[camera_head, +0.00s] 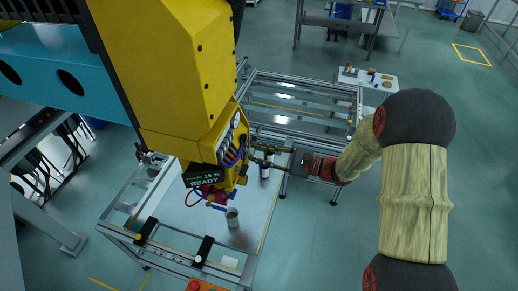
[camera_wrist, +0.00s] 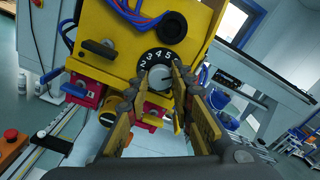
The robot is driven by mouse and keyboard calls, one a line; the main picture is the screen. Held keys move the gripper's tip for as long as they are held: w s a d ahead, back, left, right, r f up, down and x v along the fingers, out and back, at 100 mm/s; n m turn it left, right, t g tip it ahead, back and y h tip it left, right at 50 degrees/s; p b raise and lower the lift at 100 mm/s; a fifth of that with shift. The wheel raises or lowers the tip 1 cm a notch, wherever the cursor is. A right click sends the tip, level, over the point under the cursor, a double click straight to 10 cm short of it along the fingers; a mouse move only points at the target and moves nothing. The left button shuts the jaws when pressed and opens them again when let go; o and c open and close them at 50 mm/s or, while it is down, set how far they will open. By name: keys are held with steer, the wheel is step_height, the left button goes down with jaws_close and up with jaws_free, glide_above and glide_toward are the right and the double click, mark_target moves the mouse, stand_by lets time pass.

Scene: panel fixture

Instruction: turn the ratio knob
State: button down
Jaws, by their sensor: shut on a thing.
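The ratio knob (camera_wrist: 160,78) is a light grey round knob on a black dial with white numerals, among them 2, 3, 4 and 5. The dial sits on the front of a yellow machine head (camera_wrist: 125,58). My gripper (camera_wrist: 161,86) has one finger on each side of the knob and is shut on it. In the head view my gripper (camera_head: 262,155) reaches from the right to the side of the yellow machine (camera_head: 190,75). The knob cannot be made out there. A black display (camera_head: 203,178) on the machine reads "15 %" and "READY".
Blue and red hoses (camera_wrist: 125,15) hang by the dial. A black round part (camera_wrist: 173,25) sits above it. Below the machine is a framed table (camera_head: 180,225) with a metal cup (camera_head: 232,218). Open floor (camera_head: 325,240) lies to the right of the table.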

steer(key=shift+m+p, duration=0.8)
steer(key=shift+m, duration=0.2)
steer(key=c, duration=1.6)
jaws_free()
steer(key=shift+o, duration=0.3)
steer(key=v, duration=1.2)
